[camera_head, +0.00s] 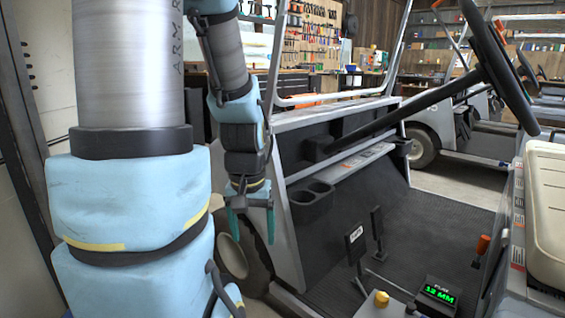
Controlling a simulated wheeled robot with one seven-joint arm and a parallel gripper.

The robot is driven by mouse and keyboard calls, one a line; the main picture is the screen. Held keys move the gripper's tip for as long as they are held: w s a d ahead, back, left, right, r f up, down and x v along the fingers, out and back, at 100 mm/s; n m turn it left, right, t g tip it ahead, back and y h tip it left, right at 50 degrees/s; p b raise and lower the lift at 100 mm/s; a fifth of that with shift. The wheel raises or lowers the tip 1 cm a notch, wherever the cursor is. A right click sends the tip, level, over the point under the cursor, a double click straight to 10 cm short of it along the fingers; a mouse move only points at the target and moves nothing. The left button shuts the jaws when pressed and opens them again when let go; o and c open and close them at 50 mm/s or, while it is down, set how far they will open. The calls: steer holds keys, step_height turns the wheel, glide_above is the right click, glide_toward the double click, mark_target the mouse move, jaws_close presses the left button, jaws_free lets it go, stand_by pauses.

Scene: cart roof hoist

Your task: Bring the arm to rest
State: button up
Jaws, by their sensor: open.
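My gripper (250,205) hangs at the end of my arm, left of the middle of the view, with its two teal fingers pointing down. The fingers are apart, and I see nothing between them. It is beside the left side of the cart's dash (322,160), in front of the cart's wheel area. Whether it touches the cart I cannot tell. My arm's thick upper links fill the left of the view and hide what is behind them.
The cart has a steering wheel (497,62), cup holders (312,193), pedals (355,243) and a pale seat (547,205). A small box with a green display (438,294) sits low on the right. Another cart (470,135) stands behind. A tool wall (310,35) is at the back.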

step_height(320, 180, up, 24)
steer(key=p, duration=2.4)
steer(key=shift+s+a+r, duration=0.25)
steer(key=shift+s, duration=0.05)
